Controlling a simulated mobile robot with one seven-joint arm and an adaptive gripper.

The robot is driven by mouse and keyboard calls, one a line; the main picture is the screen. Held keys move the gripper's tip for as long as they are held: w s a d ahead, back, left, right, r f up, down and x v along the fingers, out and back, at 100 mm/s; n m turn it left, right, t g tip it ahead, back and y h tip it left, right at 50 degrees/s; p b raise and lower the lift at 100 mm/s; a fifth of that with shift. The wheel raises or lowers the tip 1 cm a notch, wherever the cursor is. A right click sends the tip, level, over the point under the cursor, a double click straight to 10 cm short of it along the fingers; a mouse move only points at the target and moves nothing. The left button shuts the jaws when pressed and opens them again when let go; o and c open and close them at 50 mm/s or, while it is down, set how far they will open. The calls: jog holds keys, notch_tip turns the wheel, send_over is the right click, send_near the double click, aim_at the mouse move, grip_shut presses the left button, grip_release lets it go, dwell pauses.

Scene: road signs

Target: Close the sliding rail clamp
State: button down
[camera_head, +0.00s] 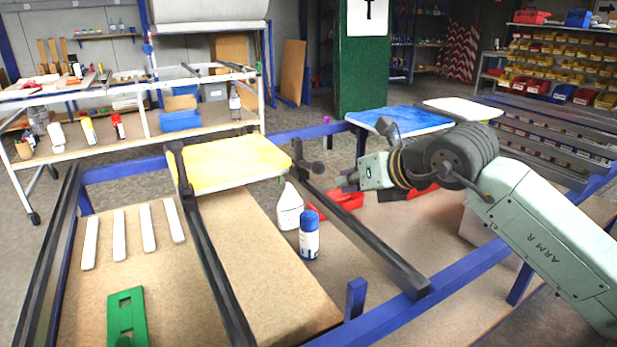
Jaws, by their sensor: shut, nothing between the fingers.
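A yellow panel (235,160) lies across the far ends of two dark rails. A dark upright clamp piece (299,158) with a round knob (318,168) stands at the panel's right edge, on the right rail (365,235). Another dark upright piece (180,168) stands at its left edge, on the left rail (215,265). I cannot tell how tightly either piece meets the panel. My gripper (343,183) is right of the knob, small in view, pointing left, shut and empty. It looks apart from the knob.
A white bottle (288,208) and a blue spray can (309,238) stand between the rails. A red tray (338,206) lies below my gripper. A blue panel (400,119) is behind my arm. Blue frame bars (420,308) cross the front. White strips (119,236) lie at left.

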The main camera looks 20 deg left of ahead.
aim_at(321, 201)
jog(key=shift+w, duration=0.15)
jog(key=p+x, duration=0.3)
jog(key=x, duration=0.7)
